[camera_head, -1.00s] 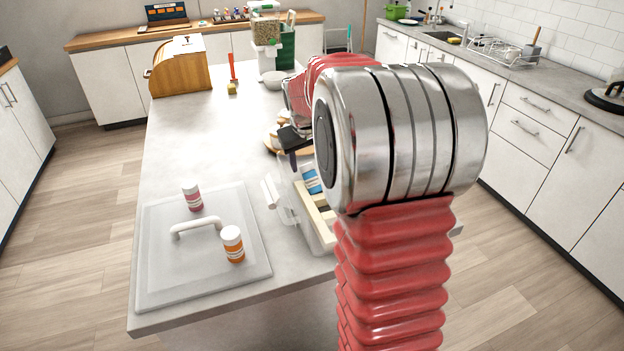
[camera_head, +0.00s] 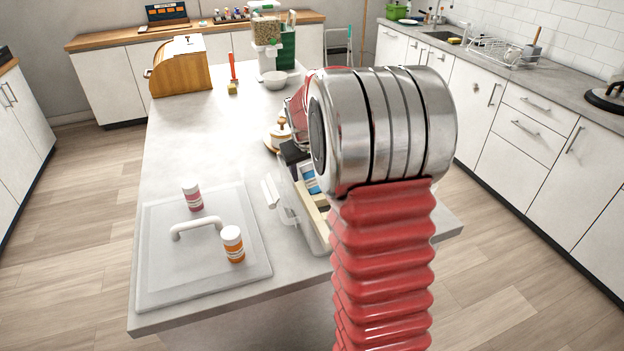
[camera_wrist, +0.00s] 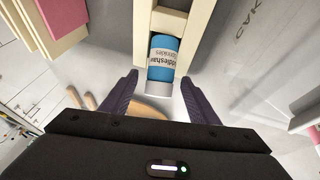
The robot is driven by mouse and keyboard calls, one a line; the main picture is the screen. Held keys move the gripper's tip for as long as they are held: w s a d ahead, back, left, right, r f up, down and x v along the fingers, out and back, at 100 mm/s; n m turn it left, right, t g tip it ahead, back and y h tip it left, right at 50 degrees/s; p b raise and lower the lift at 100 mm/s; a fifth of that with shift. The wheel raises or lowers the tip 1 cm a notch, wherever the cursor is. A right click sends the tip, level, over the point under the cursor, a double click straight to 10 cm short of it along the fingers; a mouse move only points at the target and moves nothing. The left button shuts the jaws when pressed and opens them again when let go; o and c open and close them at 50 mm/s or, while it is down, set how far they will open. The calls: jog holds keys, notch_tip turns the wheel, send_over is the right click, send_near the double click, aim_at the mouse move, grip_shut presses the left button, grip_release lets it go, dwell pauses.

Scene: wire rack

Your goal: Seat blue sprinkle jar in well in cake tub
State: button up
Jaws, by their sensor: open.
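The blue sprinkle jar (camera_wrist: 165,58) shows in the wrist view with its white cap (camera_wrist: 158,88) toward my gripper. Its far end lies between cream walls of the insert (camera_wrist: 203,35) in the cake tub; whether it is fully down in the well I cannot tell. My gripper (camera_wrist: 160,77) is open, with one dark finger on each side of the cap end and visible gaps to it. In the head view the clear cake tub (camera_head: 306,222) stands on the counter, partly hidden by my arm. A blue patch (camera_head: 309,178) shows inside it.
A lid with a white handle (camera_head: 197,228) lies left of the tub. A pink-labelled jar (camera_head: 193,195) and an orange-labelled jar (camera_head: 232,245) stand on it. A pink block (camera_wrist: 62,14) shows beside the insert. The counter's left middle (camera_head: 195,135) is clear.

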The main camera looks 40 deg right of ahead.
jog(key=shift+c, duration=0.3)
jog(key=c, duration=1.2)
jog(key=shift+r, duration=0.1)
notch_tip(320, 180, up, 18)
jog(key=shift+f, duration=0.1)
dwell(0.4)
